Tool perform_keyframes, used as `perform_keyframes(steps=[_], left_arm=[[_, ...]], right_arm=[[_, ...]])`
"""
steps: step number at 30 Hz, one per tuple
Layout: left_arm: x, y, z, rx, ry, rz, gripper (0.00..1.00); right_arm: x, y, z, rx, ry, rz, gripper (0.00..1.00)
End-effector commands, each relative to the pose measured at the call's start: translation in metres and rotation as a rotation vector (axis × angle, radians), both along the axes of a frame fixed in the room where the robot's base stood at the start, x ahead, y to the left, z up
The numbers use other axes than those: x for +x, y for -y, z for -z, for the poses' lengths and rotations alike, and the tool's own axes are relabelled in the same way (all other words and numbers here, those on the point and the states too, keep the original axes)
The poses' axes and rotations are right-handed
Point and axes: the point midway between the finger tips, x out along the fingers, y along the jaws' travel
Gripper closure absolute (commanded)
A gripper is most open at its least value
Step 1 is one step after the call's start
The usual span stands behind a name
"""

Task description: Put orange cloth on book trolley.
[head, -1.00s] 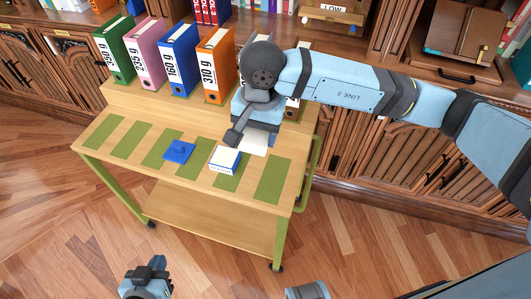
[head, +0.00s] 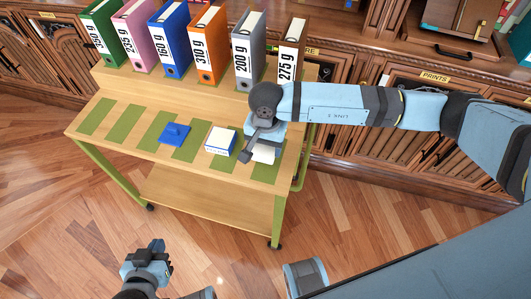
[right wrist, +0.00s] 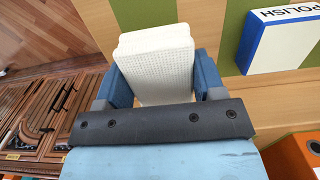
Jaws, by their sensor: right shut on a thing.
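No orange cloth shows. My right gripper (head: 263,148) is over the right end of that shelf, right of the blue-and-white box. In the right wrist view, it (right wrist: 160,82) is shut on a folded off-white cloth (right wrist: 157,62), with a blue finger at each side. The cloth's pale edge also shows under the gripper in the head view (head: 264,154). I cannot tell whether it touches the shelf. My left gripper (head: 152,255) is low, in front of the trolley, its jaw opening unclear.
Several binders, including an orange one (head: 208,46), stand on the raised back shelf. Wooden cabinets (head: 365,140) stand behind at right.

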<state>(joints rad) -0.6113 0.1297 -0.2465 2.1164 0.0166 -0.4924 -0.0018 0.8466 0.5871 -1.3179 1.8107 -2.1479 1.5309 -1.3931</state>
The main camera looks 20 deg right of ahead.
Motion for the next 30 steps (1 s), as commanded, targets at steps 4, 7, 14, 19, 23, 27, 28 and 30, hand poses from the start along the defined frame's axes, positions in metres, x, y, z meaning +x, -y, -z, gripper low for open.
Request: perform_keyframes(steps=[4,7,14,19,23,27,28,30], left_arm=[[0.000,0.000,0.002,0.001,0.000,0.001,1.00],[0.000,0.000,0.002,0.002,0.002,0.002,1.00],[0.001,0.000,-0.001,0.002,0.007,0.002,1.00],[0.001,0.000,-0.002,0.000,0.008,0.001,1.00],[0.001,0.000,-0.001,0.001,0.007,0.001,1.00],[0.000,0.000,-0.001,0.001,0.005,0.002,1.00],[0.000,0.000,0.000,0.001,0.005,0.002,1.00],[0.000,0.000,0.000,0.001,0.003,0.002,1.00]], right_arm=[[-0.001,0.000,0.017,-0.002,-0.003,0.001,0.63],[-0.001,0.000,0.033,-0.001,-0.003,0.002,0.63],[0.000,0.000,0.042,-0.001,0.001,0.000,0.63],[0.000,0.000,0.042,-0.001,-0.001,0.000,0.12],[0.000,0.000,0.042,-0.001,-0.001,0.000,0.12],[0.000,0.000,0.041,-0.001,-0.001,0.000,0.12],[0.000,0.000,0.040,-0.001,0.001,0.000,0.12],[0.000,0.000,0.035,-0.001,0.001,0.000,0.12]])
